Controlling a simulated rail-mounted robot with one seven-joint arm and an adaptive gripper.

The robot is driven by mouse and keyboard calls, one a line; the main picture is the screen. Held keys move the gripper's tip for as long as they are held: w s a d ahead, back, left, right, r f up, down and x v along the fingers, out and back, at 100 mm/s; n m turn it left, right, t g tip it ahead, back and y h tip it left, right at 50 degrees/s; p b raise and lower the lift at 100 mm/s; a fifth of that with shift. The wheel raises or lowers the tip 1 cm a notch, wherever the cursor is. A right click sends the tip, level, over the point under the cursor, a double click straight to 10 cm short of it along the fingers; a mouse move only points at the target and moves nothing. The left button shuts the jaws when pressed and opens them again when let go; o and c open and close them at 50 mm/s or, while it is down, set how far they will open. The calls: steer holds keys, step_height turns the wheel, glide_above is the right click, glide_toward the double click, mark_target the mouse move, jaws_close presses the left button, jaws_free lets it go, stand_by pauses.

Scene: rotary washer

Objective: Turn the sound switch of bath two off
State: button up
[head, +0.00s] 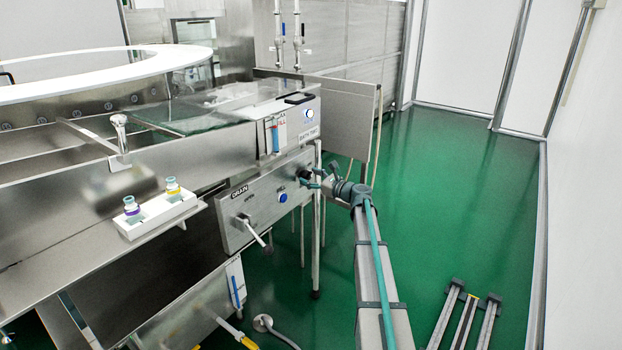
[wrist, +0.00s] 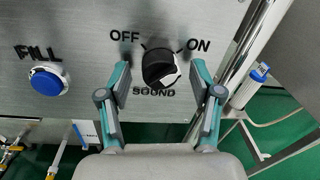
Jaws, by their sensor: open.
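The sound switch is a black rotary knob (wrist: 160,62) on a steel panel (wrist: 85,25), in the upper middle of the wrist view. OFF is printed to its upper left, ON to its upper right, SOUND below. The knob's grip slants toward the upper right, on the ON side, and a pale patch shows on its lower right. My gripper (wrist: 163,72) is open, with one finger on each side of the knob and gaps between. In the head view my gripper (head: 316,179) is at the right end of the front panel, partly hiding the knob.
A blue FILL button (wrist: 46,82) is left of the knob. In the head view a DRAIN lever (head: 252,230) projects from the same panel (head: 262,205). A steel leg (head: 317,225) stands beside the panel. The green floor (head: 455,190) to the right is mostly clear.

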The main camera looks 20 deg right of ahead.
steer(key=c, duration=1.1)
steer(key=shift+f+n+b, duration=0.15)
steer(key=shift+n+b, duration=0.25)
steer(key=shift+b, duration=0.05)
steer(key=shift+f+n+b, duration=0.15)
steer(key=shift+n+b, duration=0.75)
steer(key=shift+b, duration=0.15)
steer(key=shift+a+n+y+b, duration=0.1)
steer(key=shift+n+y+b, duration=0.35)
steer(key=shift+n+b, duration=3.45)
steer(key=shift+n+y+b, duration=0.45)
steer(key=shift+n+b, duration=3.05)
steer(key=shift+n, duration=0.8)
